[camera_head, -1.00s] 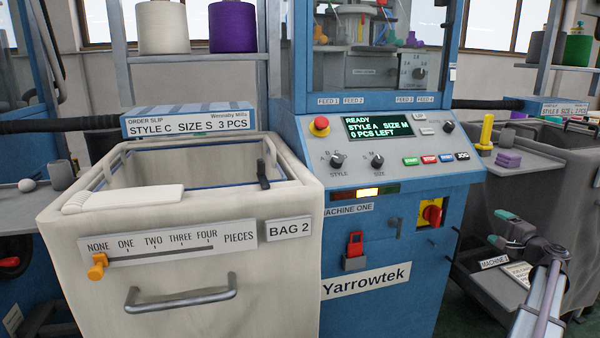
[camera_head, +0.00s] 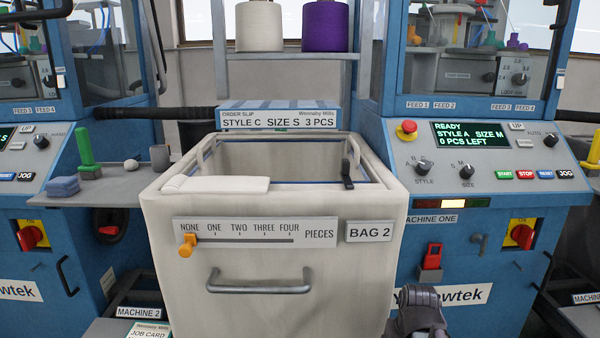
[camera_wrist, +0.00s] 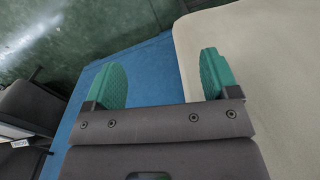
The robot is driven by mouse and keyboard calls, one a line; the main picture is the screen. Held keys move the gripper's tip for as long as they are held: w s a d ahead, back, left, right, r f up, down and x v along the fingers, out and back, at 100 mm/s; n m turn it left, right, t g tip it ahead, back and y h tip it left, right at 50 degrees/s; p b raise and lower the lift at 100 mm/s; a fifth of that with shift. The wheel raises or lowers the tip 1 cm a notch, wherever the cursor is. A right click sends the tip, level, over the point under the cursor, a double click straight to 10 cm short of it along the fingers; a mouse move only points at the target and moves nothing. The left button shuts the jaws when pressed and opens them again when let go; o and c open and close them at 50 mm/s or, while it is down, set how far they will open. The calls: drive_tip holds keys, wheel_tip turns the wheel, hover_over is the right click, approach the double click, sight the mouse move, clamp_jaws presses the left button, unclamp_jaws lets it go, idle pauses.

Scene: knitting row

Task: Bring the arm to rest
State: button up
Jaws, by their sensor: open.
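My gripper (camera_wrist: 163,78) shows in the wrist view with its two green fingers apart and nothing between them. Below the fingers are a blue surface, a pale bag side and green floor. The fingers do not show in that view. I cannot tell whether the arm touches anything.
Bag 2 stands in the middle with its orange slider (camera_head: 187,245) at NONE and a handle (camera_head: 258,288). Machine One's panel (camera_head: 470,160) on the right reads READY, 0 PCS LEFT. A side shelf (camera_head: 125,190) holds small items. A job card (camera_head: 149,330) lies at lower left.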

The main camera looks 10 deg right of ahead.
drive_tip(key=s+a+n, duration=0.1)
drive_tip(key=a+n, duration=0.3)
drive_tip(key=a, duration=0.9)
wheel_tip(320, 180, up, 36)
drive_tip(key=p, duration=3.5)
drive_tip(key=shift+d+f+m, duration=0.25)
drive_tip(key=shift+d+m, duration=0.05)
drive_tip(key=shift+d, duration=0.1)
